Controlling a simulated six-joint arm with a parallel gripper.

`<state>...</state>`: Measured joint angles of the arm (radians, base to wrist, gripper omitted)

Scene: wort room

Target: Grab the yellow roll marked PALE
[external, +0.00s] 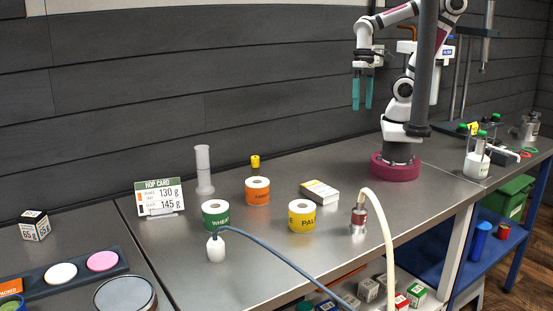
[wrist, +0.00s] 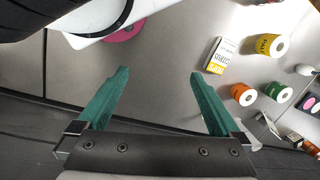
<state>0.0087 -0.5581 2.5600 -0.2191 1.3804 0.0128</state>
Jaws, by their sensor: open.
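The yellow roll marked PALE (external: 302,216) stands on the steel bench in the external view, with a white core on top. It also shows in the wrist view (wrist: 267,46) at the upper right. My gripper (external: 362,92) is open and empty, raised high above the bench at its back, to the right of the roll and well apart from it. In the wrist view its two green fingers (wrist: 160,85) are spread with nothing between them.
A green roll (external: 216,213) and an orange roll (external: 257,190) stand left of the yellow one. A white and yellow box (external: 319,192) lies just behind it. A metal fitting with a pale hose (external: 358,217) stands to its right. A blue cable crosses in front.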

